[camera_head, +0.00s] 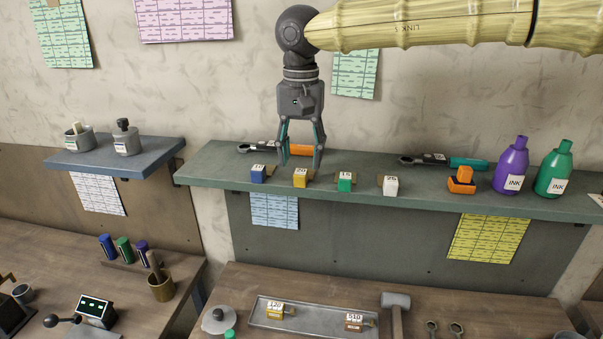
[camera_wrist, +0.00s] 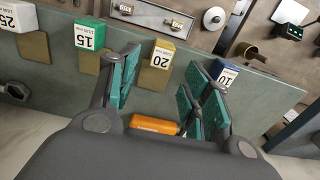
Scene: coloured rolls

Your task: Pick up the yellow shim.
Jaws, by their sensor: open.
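The yellow shim (camera_head: 300,180), a small block with a white label reading 20, sits on the green wall shelf (camera_head: 420,190) between the blue shim (camera_head: 258,176) and the green shim (camera_head: 345,184). In the wrist view the yellow shim (camera_wrist: 162,54) lies beyond the gap between my fingers, its 20 label upside down. My gripper (camera_head: 301,160) points down with its fingers spread, just above or behind the yellow shim; the exact depth is hard to tell. It also shows empty in the wrist view (camera_wrist: 162,88).
A white shim (camera_head: 390,187) stands further right on the shelf. An orange-handled tool (camera_head: 303,150) lies behind my gripper. An orange block (camera_head: 461,182), a purple ink bottle (camera_head: 511,165) and a green ink bottle (camera_head: 553,168) stand right. A tray (camera_head: 315,322) sits on the bench below.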

